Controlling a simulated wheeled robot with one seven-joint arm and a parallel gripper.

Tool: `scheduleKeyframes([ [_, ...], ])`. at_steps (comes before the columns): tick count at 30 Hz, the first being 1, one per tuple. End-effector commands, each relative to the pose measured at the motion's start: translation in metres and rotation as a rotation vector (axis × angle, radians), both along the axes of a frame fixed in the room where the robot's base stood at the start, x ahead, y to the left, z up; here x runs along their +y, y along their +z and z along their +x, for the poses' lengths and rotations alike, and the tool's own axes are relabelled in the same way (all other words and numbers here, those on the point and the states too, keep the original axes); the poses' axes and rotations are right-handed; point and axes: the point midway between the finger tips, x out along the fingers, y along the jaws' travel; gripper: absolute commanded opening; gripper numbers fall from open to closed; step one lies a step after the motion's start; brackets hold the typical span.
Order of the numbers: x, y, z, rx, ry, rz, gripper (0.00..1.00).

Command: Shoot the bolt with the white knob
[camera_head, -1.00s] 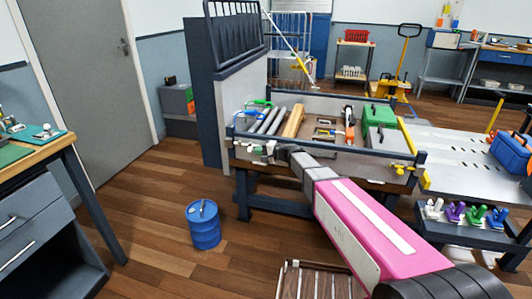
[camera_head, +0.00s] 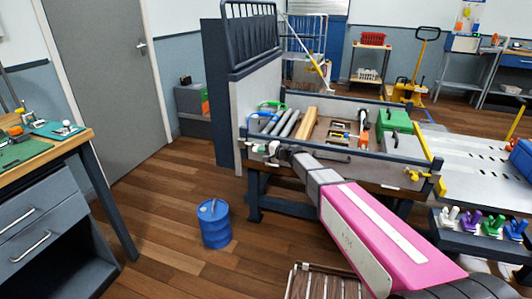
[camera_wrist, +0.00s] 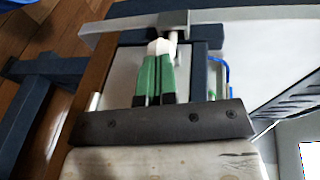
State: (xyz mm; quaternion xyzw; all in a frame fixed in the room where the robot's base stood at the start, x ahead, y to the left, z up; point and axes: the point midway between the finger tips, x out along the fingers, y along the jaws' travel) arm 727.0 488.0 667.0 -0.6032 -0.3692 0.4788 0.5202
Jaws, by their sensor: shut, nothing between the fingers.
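In the wrist view my gripper (camera_wrist: 158,50) has two green fingers shut together, with white at their tips. I cannot tell whether that white is the finger pads or the white knob. A short pale rod (camera_wrist: 173,46) shows just beside the tips, below a grey rail (camera_wrist: 240,15). In the head view my gripper (camera_head: 254,149) is at the left front corner of the grey bench tray (camera_head: 345,160), small and partly lost against it. The bolt itself cannot be made out clearly.
A blue barrel (camera_head: 215,228) stands on the floor left of the bench. A slatted crate (camera_head: 325,283) lies in front. White, purple, green and blue handles sit on a dark rack (camera_head: 480,232) at right.

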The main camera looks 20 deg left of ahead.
Motion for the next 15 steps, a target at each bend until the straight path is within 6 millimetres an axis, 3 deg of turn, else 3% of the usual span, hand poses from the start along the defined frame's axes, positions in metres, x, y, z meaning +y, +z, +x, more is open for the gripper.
scheduleKeyframes([
  [8, 0.004, 0.001, 0.001, 0.000, 0.006, 0.005, 0.00],
  [15, -0.020, 0.006, -0.004, 0.000, 0.001, 0.003, 0.00],
])
